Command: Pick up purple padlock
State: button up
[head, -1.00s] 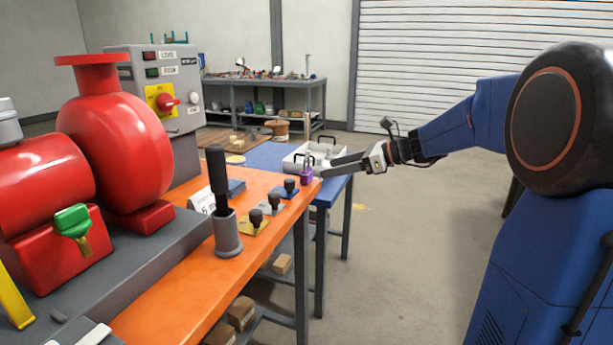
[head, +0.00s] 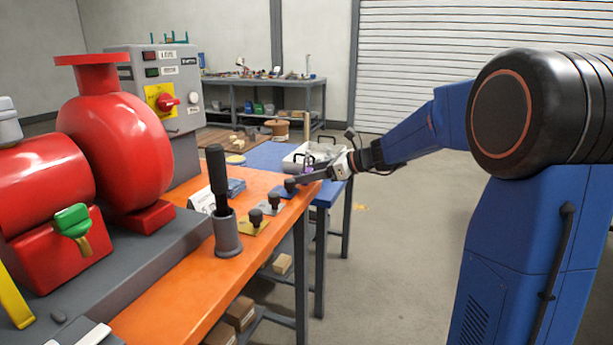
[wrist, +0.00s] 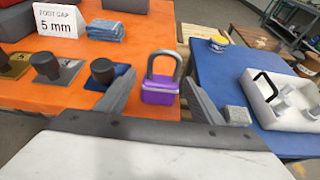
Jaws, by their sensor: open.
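The purple padlock (wrist: 160,90) stands upright on the orange bench near its right edge, its grey shackle up, in the wrist view. My gripper (wrist: 158,98) is open, with one finger on each side of the padlock in that view. I cannot tell whether either finger touches it. In the head view my gripper (head: 305,179) reaches in from the right over the bench's far corner. There the padlock is mostly hidden behind the gripper.
Black-knobbed stamps (wrist: 103,73) stand left of the padlock, with a folded blue cloth (wrist: 105,30) and a "FOOT GAP 5 mm" card (wrist: 58,20) behind. A blue table (wrist: 215,65) with a white tray (wrist: 275,100) adjoins on the right. A red pump (head: 115,150) fills the left.

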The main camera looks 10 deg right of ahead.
jog(key=c, duration=1.2)
notch_tip(320, 180, up, 10)
jog(key=shift+r, duration=0.1)
